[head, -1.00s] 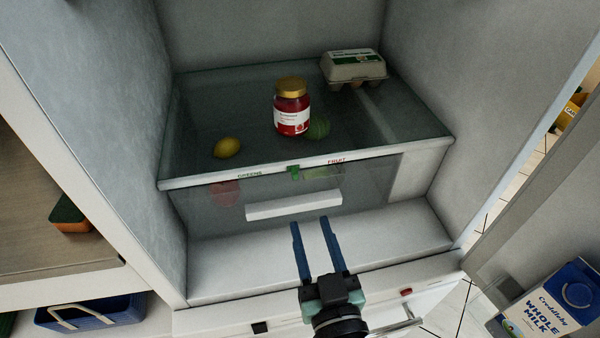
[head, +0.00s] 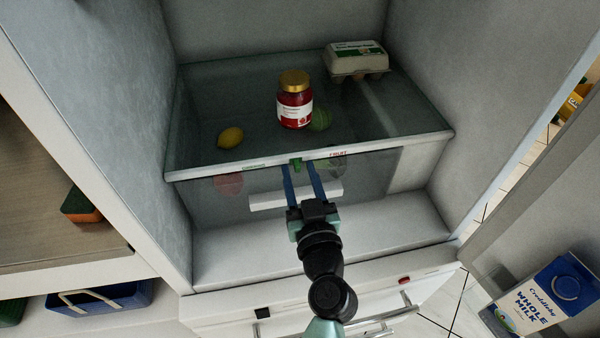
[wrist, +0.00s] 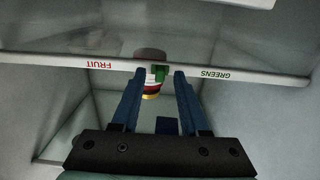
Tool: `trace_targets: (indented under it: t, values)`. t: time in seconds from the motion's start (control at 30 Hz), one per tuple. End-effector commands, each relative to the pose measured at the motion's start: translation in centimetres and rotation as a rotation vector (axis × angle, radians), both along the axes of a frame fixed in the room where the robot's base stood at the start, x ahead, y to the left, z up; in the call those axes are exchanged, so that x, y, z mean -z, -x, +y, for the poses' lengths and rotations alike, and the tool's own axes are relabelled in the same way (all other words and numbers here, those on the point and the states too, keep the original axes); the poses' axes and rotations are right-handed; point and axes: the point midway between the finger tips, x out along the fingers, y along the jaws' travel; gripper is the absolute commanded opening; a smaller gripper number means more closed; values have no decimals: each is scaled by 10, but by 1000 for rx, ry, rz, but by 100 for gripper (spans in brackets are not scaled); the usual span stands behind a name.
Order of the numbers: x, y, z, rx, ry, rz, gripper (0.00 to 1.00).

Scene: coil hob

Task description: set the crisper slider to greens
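The crisper slider (head: 296,164) is a small green tab on the white front rail (head: 220,170) of the glass shelf. It stands about midway between the GREENS label (head: 254,165) on the left and the FRUIT label (head: 338,154) on the right. My gripper (head: 299,166) is open, its two blue fingers pointing at the rail. In the wrist view, where the labels show upside down, the slider (wrist: 160,73) appears between the fingertips, with a gap on each side. I cannot tell whether the tips reach as deep as the tab.
A red jar (head: 295,105) and an egg carton (head: 356,60) stand on the glass shelf. The clear crisper drawer with a white handle (head: 265,200) is below, close to my fingers. Fridge walls bound both sides. A milk carton (head: 545,295) is at the lower right.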

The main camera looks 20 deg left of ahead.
Motion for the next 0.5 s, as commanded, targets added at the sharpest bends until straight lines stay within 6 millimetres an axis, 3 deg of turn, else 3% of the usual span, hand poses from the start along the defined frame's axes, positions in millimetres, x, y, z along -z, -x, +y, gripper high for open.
trace_targets:
  t: [0.03,0.23,0.5]
  values:
    - [0,0,0,0,0,0,34]
    - [0,0,0,0,0,0,0]
    - [0,0,0,0,0,0,0]
